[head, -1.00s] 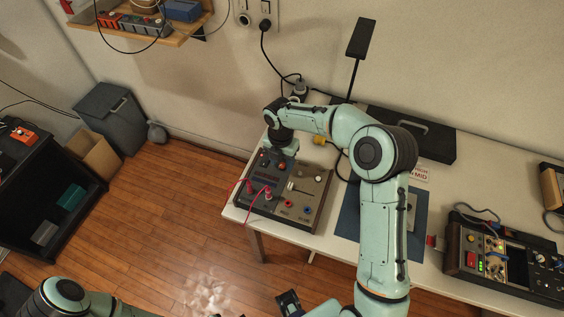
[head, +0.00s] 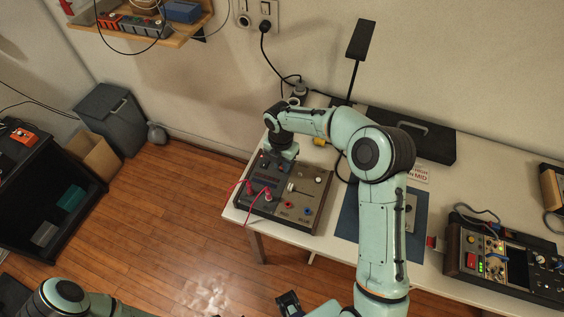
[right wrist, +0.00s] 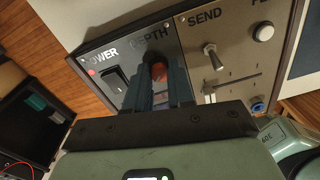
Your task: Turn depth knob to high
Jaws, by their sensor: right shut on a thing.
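The grey effects unit (head: 306,205) stands on the table's left end. It also shows in the right wrist view (right wrist: 238,85), with POWER, DEPTH and SEND lettering. The depth knob (right wrist: 158,72) is orange-red, below the DEPTH lettering, partly hidden between my fingers. My right gripper (right wrist: 159,83) is shut on this knob; in the head view it (head: 283,158) reaches down onto the unit's upper part. The knob's pointer and the end of its scale are hidden. A dark part at the bottom edge, seemingly my left gripper (head: 288,303), is cut off and its jaws are unclear.
Pink-red leads (head: 248,188) plug into the unit's left side and hang over the table edge. A POWER rocker switch (right wrist: 114,80) and a SEND toggle (right wrist: 213,56) sit on either side of the knob. Another instrument (head: 500,255) stands at the table's right.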

